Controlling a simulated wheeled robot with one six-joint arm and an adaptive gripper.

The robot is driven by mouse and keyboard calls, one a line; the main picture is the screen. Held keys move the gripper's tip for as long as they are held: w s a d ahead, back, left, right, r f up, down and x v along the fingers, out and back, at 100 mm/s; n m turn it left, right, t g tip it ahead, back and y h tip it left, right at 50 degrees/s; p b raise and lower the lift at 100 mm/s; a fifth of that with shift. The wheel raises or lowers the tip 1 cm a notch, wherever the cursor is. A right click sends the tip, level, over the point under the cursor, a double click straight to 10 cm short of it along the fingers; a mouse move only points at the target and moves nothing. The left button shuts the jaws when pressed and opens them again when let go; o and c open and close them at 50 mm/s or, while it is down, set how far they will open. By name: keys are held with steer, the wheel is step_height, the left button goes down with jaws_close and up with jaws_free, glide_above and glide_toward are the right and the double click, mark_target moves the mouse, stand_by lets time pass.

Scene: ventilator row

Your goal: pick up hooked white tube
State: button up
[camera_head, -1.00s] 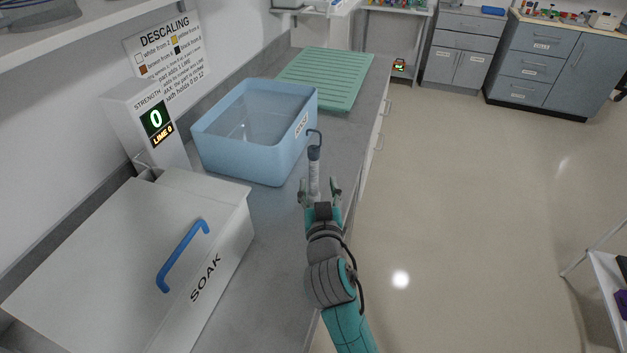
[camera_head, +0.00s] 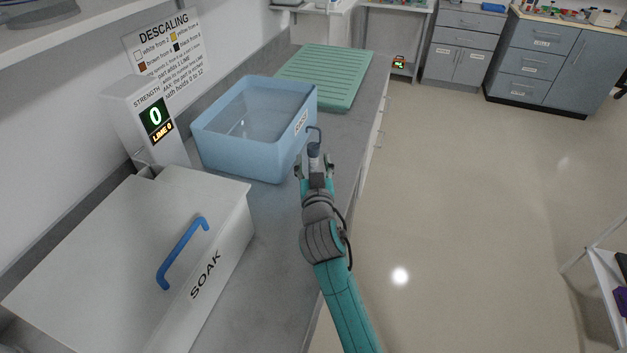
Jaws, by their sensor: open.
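The hooked white tube (camera_head: 314,152) stands upright on the grey counter, beside the right front corner of the blue tub. It has a dark grey-blue collar and a thin dark hook curving at its top. My gripper (camera_head: 314,168) is open, with one finger on each side of the tube's lower part. The tube's lower end is hidden behind my gripper. I cannot tell whether the fingers touch it.
The blue tub (camera_head: 240,155) is close on the left of the tube. A white SOAK box (camera_head: 215,270) with a blue handle (camera_head: 181,254) stands nearer. A green ribbed mat (camera_head: 325,70) lies behind. The counter's right edge is close to my arm.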

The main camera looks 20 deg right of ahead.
jaws_close()
steer(key=shift+r, duration=0.15)
